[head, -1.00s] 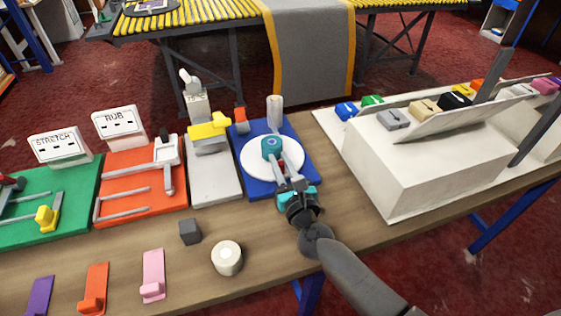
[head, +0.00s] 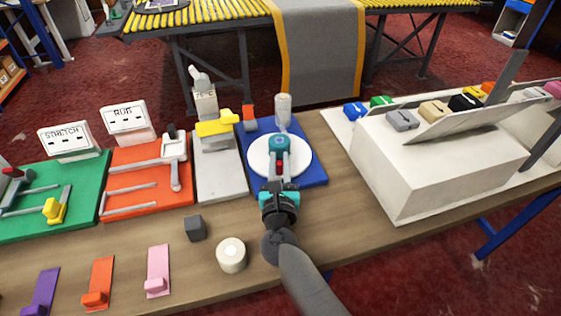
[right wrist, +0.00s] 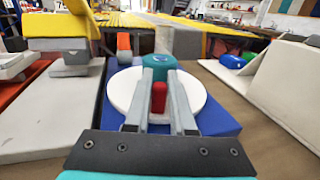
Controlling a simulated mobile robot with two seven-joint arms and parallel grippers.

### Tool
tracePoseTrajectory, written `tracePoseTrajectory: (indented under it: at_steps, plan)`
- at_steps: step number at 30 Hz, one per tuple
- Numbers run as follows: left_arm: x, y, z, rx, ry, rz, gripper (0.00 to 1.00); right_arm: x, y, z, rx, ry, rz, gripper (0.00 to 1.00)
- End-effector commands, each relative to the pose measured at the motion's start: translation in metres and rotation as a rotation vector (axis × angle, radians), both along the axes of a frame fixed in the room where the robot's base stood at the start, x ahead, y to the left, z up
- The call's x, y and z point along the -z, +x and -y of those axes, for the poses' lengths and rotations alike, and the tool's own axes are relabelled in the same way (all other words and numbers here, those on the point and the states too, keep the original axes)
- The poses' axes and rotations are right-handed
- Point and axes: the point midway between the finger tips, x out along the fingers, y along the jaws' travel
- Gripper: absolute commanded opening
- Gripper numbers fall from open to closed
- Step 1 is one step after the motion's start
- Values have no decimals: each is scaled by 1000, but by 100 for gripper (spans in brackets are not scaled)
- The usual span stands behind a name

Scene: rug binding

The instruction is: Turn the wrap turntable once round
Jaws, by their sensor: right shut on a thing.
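The wrap turntable is a white disc (head: 258,157) on a blue base (head: 314,176). A teal roll (head: 280,143) stands at its middle. It also shows in the right wrist view (right wrist: 158,66). A red peg (right wrist: 158,98) stands on the near part of the disc, in front of the roll. My right gripper (head: 280,163) reaches in from the front edge of the table. Its fingers are on both sides of the red peg and shut on it, with the tips close to the teal roll. The fingers hide part of the disc. My left gripper is not in view.
A grey post (head: 283,110) stands at the back of the blue base. A grey stand with a yellow part (head: 217,124) is close on the left. A white box (head: 430,165) stands to the right. A cream roll (head: 231,254) and a dark cube (head: 195,228) lie in front.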

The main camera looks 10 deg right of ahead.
Motion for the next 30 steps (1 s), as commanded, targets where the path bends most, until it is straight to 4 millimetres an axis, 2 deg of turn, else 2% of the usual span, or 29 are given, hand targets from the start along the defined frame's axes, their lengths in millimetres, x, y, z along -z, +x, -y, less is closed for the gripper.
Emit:
tracePoseTrajectory:
  at_steps: [3,4,11,22,26,30]
  plan:
    - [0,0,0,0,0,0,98,-1,0,1,1,-1,3,0]
    - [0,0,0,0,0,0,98,-1,0,1,1,-1,3,26]
    - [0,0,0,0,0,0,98,-1,0,0,0,0,2,52]
    - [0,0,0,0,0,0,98,1,-6,-1,-2,0,-1,52]
    - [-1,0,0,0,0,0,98,1,-21,-5,-2,1,-2,52]
    - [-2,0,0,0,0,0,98,1,-46,-11,-1,0,-2,52]
